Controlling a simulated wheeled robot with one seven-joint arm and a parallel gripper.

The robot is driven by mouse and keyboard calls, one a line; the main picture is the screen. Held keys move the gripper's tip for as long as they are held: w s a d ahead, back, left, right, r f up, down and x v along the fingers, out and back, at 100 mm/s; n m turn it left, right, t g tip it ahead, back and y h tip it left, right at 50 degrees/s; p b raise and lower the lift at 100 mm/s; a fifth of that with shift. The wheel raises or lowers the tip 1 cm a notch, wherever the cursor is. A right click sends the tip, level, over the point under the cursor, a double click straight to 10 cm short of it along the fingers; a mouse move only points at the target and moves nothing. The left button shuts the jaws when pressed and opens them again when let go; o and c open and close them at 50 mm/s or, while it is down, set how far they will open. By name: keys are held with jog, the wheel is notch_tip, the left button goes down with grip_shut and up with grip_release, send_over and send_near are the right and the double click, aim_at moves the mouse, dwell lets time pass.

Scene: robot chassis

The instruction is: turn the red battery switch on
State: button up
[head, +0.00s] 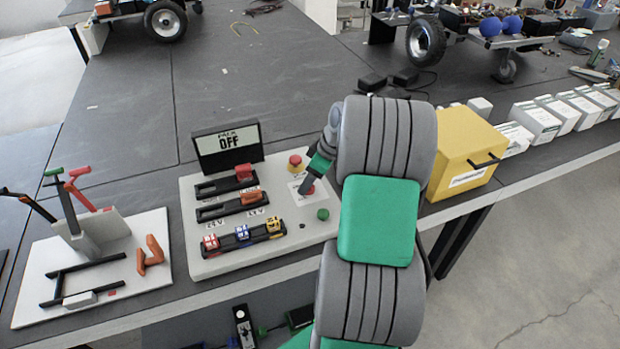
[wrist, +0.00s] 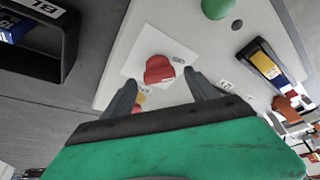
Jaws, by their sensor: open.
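The red battery switch (head: 310,190) is a red knob on a white label on the light grey panel (head: 217,267). In the head view my gripper (head: 305,189) partly covers it. In the wrist view the red knob (wrist: 158,69) sits between the tips of my open gripper (wrist: 161,82), one dark finger on each side. A gap shows between the knob and each finger, and nothing is held. The display (head: 228,146) behind the panel reads PACK OFF.
A red emergency button (head: 295,160) is just behind the switch and a green button (head: 323,214) in front. Black slots with coloured plugs (head: 243,236) fill the panel's left. A yellow box (head: 462,150) stands right of my arm, a lever board (head: 130,262) at left.

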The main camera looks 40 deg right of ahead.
jog(key=shift+w+f, duration=0.15)
jog(key=shift+f, duration=0.25)
jog(key=shift+a, duration=0.1)
jog(key=c, duration=1.4)
